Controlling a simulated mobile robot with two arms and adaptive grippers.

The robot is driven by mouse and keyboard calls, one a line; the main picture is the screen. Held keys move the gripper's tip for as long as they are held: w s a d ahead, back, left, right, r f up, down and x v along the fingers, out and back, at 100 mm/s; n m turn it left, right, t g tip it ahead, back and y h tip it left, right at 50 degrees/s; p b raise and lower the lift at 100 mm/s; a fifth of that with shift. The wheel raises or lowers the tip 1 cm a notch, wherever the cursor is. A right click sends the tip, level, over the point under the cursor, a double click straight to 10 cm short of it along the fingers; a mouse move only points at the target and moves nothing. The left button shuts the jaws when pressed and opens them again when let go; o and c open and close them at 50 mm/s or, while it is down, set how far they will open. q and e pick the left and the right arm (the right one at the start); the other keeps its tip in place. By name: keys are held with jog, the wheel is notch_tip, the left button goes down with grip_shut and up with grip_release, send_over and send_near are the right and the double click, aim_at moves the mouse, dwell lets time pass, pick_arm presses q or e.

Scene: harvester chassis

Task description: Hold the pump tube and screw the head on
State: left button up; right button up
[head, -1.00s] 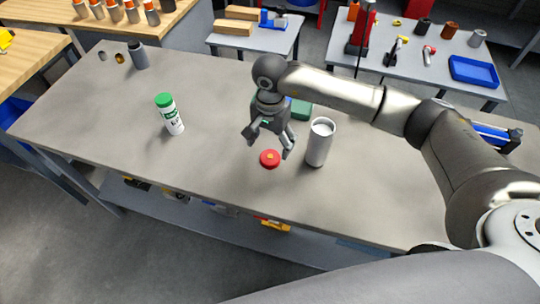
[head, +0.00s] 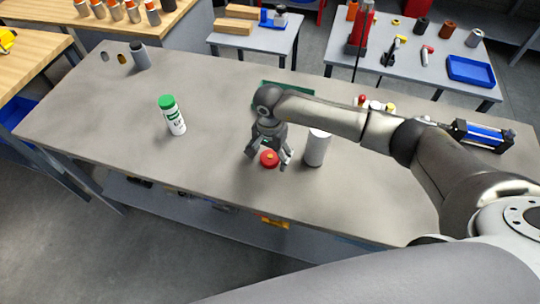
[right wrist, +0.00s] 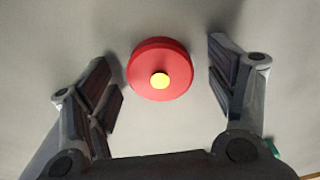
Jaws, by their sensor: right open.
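The pump head (head: 269,159), a red disc with a yellow centre, lies on the workbench (head: 215,165). It also shows in the right wrist view (right wrist: 158,70), between the spread fingers. My right gripper (head: 268,157) is open, low over the head, with one finger on each side; I see no grip on it. The pump tube, a pale grey cylinder (head: 316,150), stands upright just right of the gripper. My left gripper is not in view.
A white bottle with a green cap (head: 172,116) stands on the bench to the left. A dark grey cylinder (head: 139,56) is at the far left corner. A blue and black device (head: 482,136) lies at the right end. The bench's front middle is clear.

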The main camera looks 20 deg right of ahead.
aim_at(270, 156)
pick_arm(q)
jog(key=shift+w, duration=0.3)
pick_arm(e)
jog(key=c, duration=1.2)
jog(key=shift+o, duration=0.2)
jog(key=shift+w+r, duration=0.1)
jog(key=shift+r, duration=0.4)
notch_tip(270, 156, up, 2)
jog(key=shift+r+b, duration=0.15)
jog(key=shift+b, duration=0.35)
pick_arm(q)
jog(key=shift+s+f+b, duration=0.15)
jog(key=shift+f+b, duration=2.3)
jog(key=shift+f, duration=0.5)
pick_arm(e)
jog(key=s+r, duration=0.9)
jog(key=s, duration=0.5)
jog(key=shift+d+r, duration=0.25)
jog(key=shift+r, duration=0.15)
